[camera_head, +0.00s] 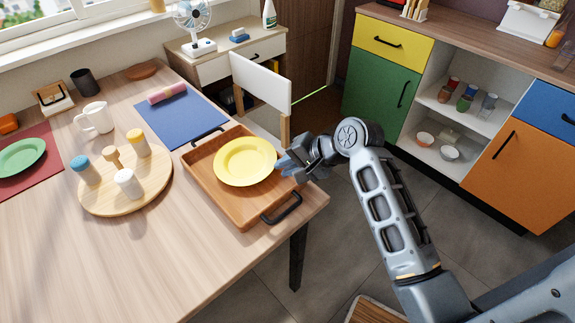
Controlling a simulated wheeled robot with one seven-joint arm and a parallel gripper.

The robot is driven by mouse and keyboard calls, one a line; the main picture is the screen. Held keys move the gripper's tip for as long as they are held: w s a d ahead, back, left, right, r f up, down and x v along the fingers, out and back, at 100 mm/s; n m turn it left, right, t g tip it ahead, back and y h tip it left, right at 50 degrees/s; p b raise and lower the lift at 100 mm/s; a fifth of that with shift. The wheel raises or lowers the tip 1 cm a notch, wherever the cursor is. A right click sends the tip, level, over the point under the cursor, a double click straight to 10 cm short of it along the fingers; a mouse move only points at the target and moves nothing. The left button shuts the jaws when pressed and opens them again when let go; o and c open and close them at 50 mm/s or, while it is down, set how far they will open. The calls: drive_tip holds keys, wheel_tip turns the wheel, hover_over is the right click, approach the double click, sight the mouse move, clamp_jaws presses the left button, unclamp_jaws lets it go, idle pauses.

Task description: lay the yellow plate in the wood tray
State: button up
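The yellow plate (245,161) is over the wood tray (213,188), with its right rim by my gripper. It looks nearly level; whether it touches the tray's floor cannot be told. The wood tray has black handles and stands near the table's right corner. My gripper (288,163) is at the plate's right rim, above the tray's right edge. Its fingers are small and partly hidden, so whether they are shut on the rim cannot be told.
A round wooden board (105,202) with several shakers lies left of the tray. A blue mat (181,117) with a rolled pink cloth (168,93) lies behind it. A white chair (260,83) stands behind the table's right edge. The table's front left is clear.

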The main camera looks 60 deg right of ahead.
sight(268, 174)
drive_tip(key=shift+x, duration=3.55)
clamp_jaws()
